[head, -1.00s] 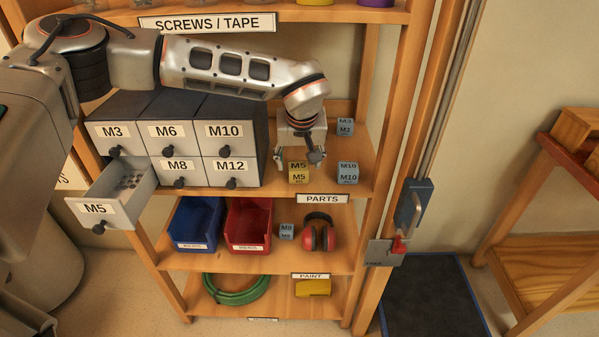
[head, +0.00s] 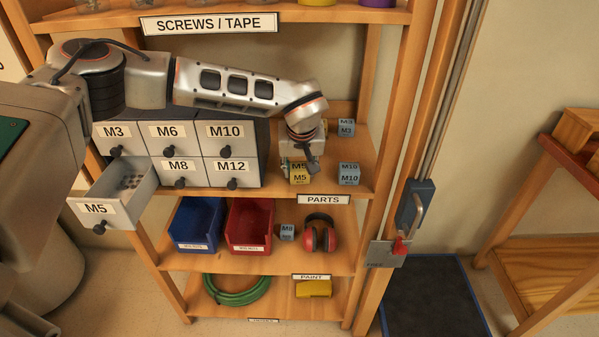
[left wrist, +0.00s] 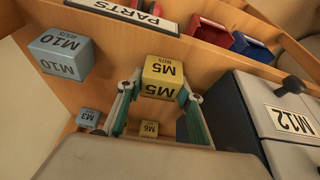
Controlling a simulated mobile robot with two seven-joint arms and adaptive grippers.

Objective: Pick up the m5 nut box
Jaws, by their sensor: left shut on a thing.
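The yellow M5 nut box (head: 299,178) is at the front of the PARTS shelf, right of the drawer cabinet. My left gripper (head: 301,162) reaches down to it from above and behind. In the left wrist view, the M5 box (left wrist: 162,76) sits between the two green-lined fingers of my left gripper (left wrist: 158,92), which are shut on it. I cannot tell whether the box is clear of the shelf. My right gripper is not in view.
Blue M10 (head: 348,174) and M3 (head: 346,128) boxes stand to the right. A yellow M6 box (left wrist: 149,129) shows behind the M5 box. The drawer cabinet (head: 231,173) is close on the left, with its M5 drawer (head: 127,202) pulled out.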

